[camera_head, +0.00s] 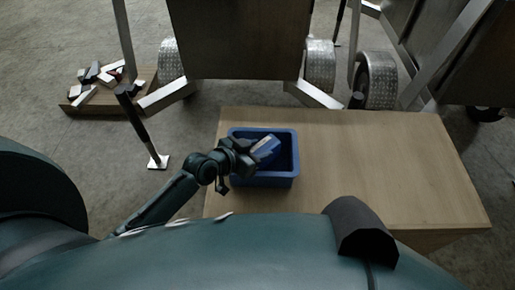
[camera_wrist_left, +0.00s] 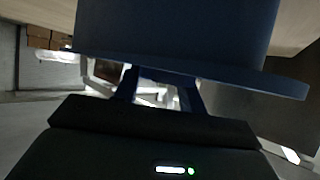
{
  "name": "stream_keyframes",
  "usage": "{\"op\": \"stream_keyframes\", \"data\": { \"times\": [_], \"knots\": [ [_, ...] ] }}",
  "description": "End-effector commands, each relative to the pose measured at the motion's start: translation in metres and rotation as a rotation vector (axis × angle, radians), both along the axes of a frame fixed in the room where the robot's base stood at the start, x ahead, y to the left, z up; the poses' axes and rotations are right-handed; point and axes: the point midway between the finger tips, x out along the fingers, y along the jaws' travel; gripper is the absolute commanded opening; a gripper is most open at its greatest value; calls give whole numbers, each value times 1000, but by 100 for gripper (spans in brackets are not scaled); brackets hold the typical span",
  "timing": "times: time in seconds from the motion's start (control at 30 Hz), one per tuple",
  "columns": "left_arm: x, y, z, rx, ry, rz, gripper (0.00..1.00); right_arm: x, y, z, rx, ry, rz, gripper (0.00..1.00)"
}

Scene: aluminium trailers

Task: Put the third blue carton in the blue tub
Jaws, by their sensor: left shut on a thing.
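The blue tub (camera_head: 262,180) stands on the wooden table top, near its left end. My left gripper (camera_head: 250,153) reaches over the tub's left side and is shut on a blue carton (camera_head: 267,147) with a pale face. The carton is tilted and shows within the tub's outline; whether it touches the tub floor cannot be told. My right gripper is not in view. No other blue carton shows clearly.
The wooden table (camera_head: 390,170) is bare to the right of the tub. A low wooden board (camera_head: 75,104) at the back left holds several white, dark and red pieces. Trailers with metal wheel guards (camera_head: 319,66) stand behind the table. A post with a foot plate (camera_head: 158,161) stands left.

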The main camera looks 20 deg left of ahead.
Motion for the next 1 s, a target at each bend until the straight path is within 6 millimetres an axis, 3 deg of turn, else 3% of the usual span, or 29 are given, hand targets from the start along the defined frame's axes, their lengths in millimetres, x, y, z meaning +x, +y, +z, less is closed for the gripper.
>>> {"op": "stream_keyframes", "data": {
  "times": [0.33,0.37,0.6,0.87,1.0],
  "knots": [
    [0,0,-8,0,-1,0,13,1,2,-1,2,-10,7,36],
    [0,0,-9,0,1,0,41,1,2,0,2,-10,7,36],
    [0,0,-8,0,0,0,61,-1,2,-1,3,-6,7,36],
    [0,0,-7,0,0,0,62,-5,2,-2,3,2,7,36],
    [0,0,8,-2,-2,1,62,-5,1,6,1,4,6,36]
  ]
}}
